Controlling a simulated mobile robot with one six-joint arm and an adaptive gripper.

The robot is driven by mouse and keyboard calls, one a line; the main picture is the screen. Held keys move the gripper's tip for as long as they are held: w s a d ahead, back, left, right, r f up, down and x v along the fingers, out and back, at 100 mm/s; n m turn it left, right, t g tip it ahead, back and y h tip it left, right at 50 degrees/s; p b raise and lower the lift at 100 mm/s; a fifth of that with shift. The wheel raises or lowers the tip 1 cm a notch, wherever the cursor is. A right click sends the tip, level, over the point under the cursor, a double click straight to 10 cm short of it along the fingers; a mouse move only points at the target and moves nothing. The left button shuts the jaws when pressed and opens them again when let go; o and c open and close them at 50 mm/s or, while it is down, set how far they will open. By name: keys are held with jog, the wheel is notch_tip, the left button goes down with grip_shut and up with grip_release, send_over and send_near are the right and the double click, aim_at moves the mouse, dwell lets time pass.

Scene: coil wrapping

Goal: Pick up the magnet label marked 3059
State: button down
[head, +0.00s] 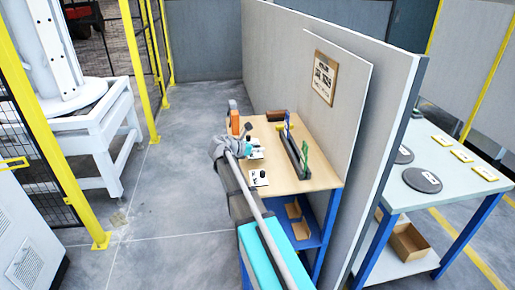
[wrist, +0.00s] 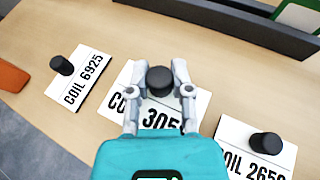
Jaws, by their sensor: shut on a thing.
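The magnet label reading "COIL 305", last digit covered (wrist: 160,118), is a white plate with a black knob (wrist: 160,80) in the middle of the wrist view. My gripper (wrist: 159,72) is shut on this knob, one grey finger on each side. The fingers and teal gripper body hide parts of the plate. I cannot tell whether the plate touches the table or is slightly above it. In the head view my gripper is small and mostly hidden by my arm, over the left side of the wooden table (head: 295,182).
Label "COIL 6925" (wrist: 80,82) lies to the left in the wrist view. Another, reading "COIL 265" with its end unclear (wrist: 235,135), lies to the right. A dark rack (head: 296,155) stands on the table. An orange object (head: 234,118) is near its far left corner. A grey partition (head: 340,110) stands behind.

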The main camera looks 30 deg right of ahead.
jog(key=s+r+p, duration=0.4)
jog(key=r, duration=0.1)
jog(key=shift+s+d+r+p, duration=0.1)
jog(key=shift+s+r+p, duration=0.2)
jog(key=shift+r+p, duration=0.1)
jog(key=s+r+p, duration=0.3)
jog(key=s, duration=0.6)
jog(key=shift+d+r, duration=0.25)
jog(key=shift+d, duration=0.15)
jog(key=shift+w, duration=0.1)
